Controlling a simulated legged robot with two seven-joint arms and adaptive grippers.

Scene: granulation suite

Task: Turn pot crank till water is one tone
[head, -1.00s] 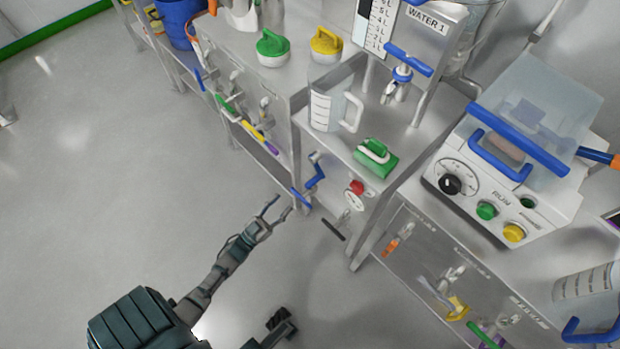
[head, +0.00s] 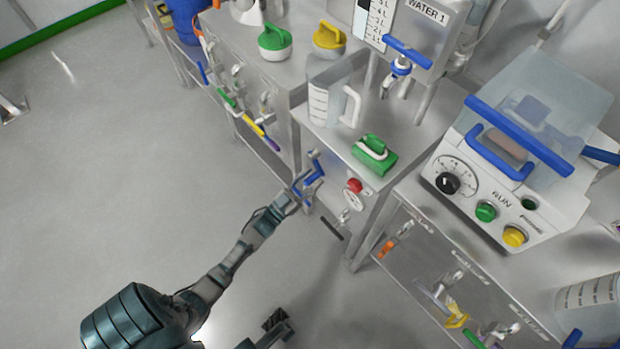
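The blue crank (head: 312,172) sticks out from the front of the metal cabinet below the clear jug. My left gripper (head: 302,189) is right at the crank's lower end, its fingers around or beside the blue handle. I cannot tell whether the fingers grip it. The pot and its water are not clearly visible; a clear jug (head: 326,100) with a white handle stands on the cabinet top.
A red knob (head: 354,185) with a gauge sits right of the crank. The WATER 1 tank (head: 425,22) with a blue-lever tap stands behind. A machine with a dial (head: 447,183) is at right. Open floor lies left.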

